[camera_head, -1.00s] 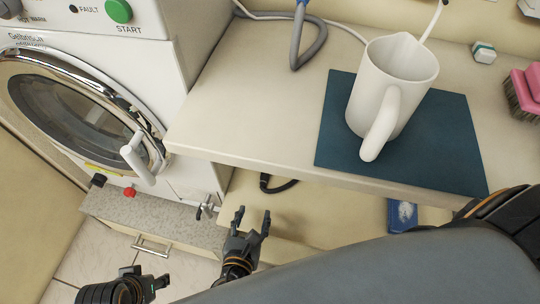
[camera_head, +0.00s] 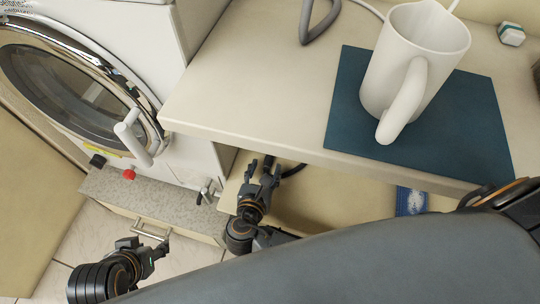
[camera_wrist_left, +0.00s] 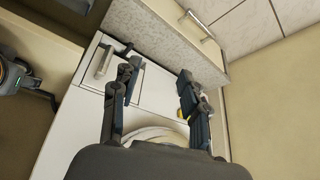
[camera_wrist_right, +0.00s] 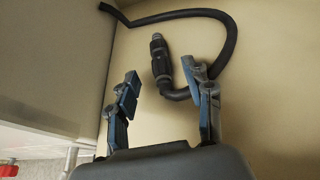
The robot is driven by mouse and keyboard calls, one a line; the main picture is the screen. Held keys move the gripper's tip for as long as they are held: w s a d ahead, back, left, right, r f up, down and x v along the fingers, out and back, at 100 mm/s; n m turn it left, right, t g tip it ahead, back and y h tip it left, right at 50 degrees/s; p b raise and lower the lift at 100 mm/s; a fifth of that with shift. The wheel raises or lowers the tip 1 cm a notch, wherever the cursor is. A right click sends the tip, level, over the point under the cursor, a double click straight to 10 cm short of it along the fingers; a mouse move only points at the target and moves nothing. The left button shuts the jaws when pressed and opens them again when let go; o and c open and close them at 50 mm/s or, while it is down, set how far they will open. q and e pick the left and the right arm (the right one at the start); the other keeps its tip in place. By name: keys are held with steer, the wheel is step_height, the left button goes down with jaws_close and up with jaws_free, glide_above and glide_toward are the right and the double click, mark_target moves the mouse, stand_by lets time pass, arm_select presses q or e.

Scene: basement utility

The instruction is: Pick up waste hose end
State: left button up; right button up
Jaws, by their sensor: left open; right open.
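The waste hose (camera_wrist_right: 225,35) is dark and lies curved on the cream lower surface under the counter in the right wrist view. Its ribbed black end (camera_wrist_right: 160,62) lies ahead of my right gripper (camera_wrist_right: 163,80), appearing between the open fingers, which are not closed on it. In the head view, part of the dark hose (camera_head: 293,171) shows beside my right gripper (camera_head: 262,165); its end is hidden there. My left gripper (camera_head: 147,242) is open and empty near the low drawer front. In the left wrist view, my left gripper (camera_wrist_left: 157,72) has nothing between its fingers.
The counter edge (camera_head: 300,153) overhangs my right gripper. A white jug (camera_head: 390,75) stands on a blue mat (camera_head: 460,130) above. The washer (camera_head: 180,160) and grey plinth (camera_head: 150,195) are at left. A blue packet (camera_head: 410,201) lies on the lower surface. A grey hose (camera_head: 318,30) lies on the counter.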

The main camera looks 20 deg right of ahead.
mark_target(268, 163)
steer(key=b+x, duration=0.1)
steer(key=x, duration=0.2)
steer(key=shift+f, duration=0.15)
steer(key=shift+w+d, duration=0.15)
steer(key=shift+w, duration=0.1)
arm_select(q)
steer(key=w+d+r+t+h, duration=0.1)
steer(key=w+d+r+t, duration=0.1)
steer(key=w, duration=0.5)
steer(key=shift+d+r+t, duration=0.15)
steer(key=shift+r+t, duration=0.4)
steer(key=shift+t, duration=0.45)
arm_select(e)
jaws_close()
